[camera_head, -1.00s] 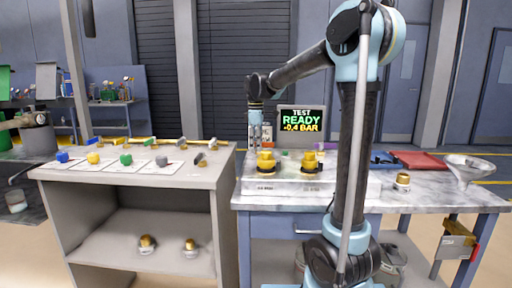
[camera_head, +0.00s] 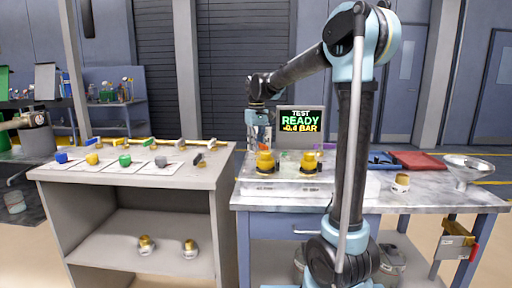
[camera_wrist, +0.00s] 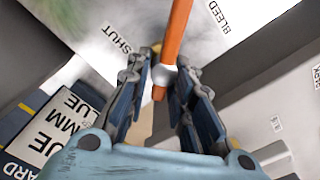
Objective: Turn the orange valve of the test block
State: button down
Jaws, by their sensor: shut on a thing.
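The orange valve handle (camera_wrist: 177,32) runs from the top of the wrist view down between my fingers. My gripper (camera_wrist: 163,82) is shut on it, with a finger on each side and a round pale part between them. The plate behind reads SHUT to the left of the handle and BLEED to the right; the handle lies between the two words. In the head view my gripper (camera_head: 260,140) points down behind the left yellow cap, beside the test screen. The handle cannot be made out clearly in that view.
The test screen (camera_head: 301,121) reads TEST READY -0.4 BAR. Two yellow caps (camera_head: 265,162) stand on a pale block at the bench front. A funnel (camera_head: 468,168) and a red tray (camera_head: 418,160) are to the right. A side bench (camera_head: 190,178) on the left holds coloured pieces.

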jog(key=m, duration=0.3)
jog(key=shift+w+d+m, duration=0.25)
jog(key=shift+m, duration=0.05)
jog(key=shift+d+m, duration=0.2)
jog(key=shift+m, duration=1.4)
jog(key=c, duration=1.5)
grip_release()
notch_tip(320, 180, up, 12)
jog(key=shift+f, duration=0.1)
